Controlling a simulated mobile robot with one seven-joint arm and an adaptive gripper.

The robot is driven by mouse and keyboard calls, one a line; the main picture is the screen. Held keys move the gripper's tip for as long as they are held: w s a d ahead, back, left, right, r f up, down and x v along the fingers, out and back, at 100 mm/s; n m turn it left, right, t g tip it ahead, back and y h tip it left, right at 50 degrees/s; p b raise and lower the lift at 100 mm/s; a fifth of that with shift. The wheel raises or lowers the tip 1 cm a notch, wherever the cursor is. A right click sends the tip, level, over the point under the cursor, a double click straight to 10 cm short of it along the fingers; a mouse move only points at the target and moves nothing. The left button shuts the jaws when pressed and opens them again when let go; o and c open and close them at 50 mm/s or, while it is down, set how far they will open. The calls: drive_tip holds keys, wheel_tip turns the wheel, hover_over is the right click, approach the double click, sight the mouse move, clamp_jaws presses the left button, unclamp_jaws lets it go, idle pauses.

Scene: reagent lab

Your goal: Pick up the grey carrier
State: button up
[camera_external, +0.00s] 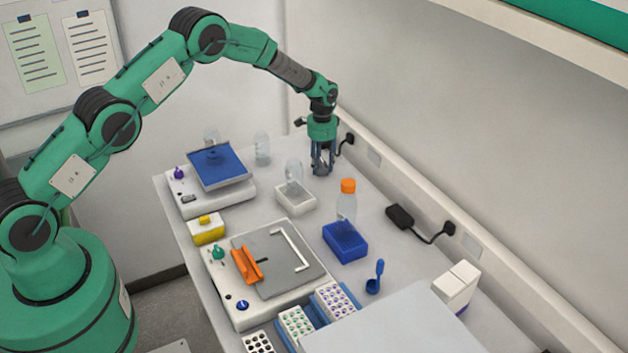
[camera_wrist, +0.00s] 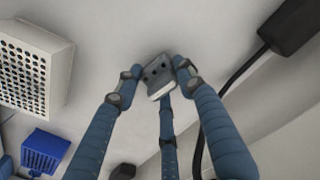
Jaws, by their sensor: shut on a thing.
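The grey carrier (camera_wrist: 158,75) is a small grey block with dark holes, between my fingertips in the wrist view. My gripper (camera_wrist: 158,80) has blue fingers closed around it from the sides. In the external view my gripper (camera_external: 322,165) points down at the far right end of the bench, near the wall. Only a little grey shows between its fingers there (camera_external: 321,156). I cannot tell whether the carrier touches the bench.
A white block with a clear flask (camera_external: 294,199) stands left of and in front of my gripper. A blue-topped device (camera_external: 222,168) is further left. A blue box (camera_external: 345,242), orange-capped bottle (camera_external: 347,200) and black adapter (camera_external: 400,216) with cable stand nearer.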

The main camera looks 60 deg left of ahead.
sight(322, 160)
drive_tip(key=shift+r, duration=0.15)
drive_tip(key=shift+r, duration=1.5)
drive_tip(key=s+d, duration=0.1)
drive_tip(key=s, duration=0.4)
drive_tip(key=s+d+r+b, duration=0.1)
drive_tip(key=s+d, duration=0.1)
drive_tip(key=s, duration=0.3)
drive_tip(key=s+d, duration=0.1)
drive_tip(key=s, duration=0.4)
drive_tip(key=shift+s+d+r, duration=0.2)
drive_tip(key=shift+d+r, duration=0.05)
drive_tip(key=shift+r, duration=0.1)
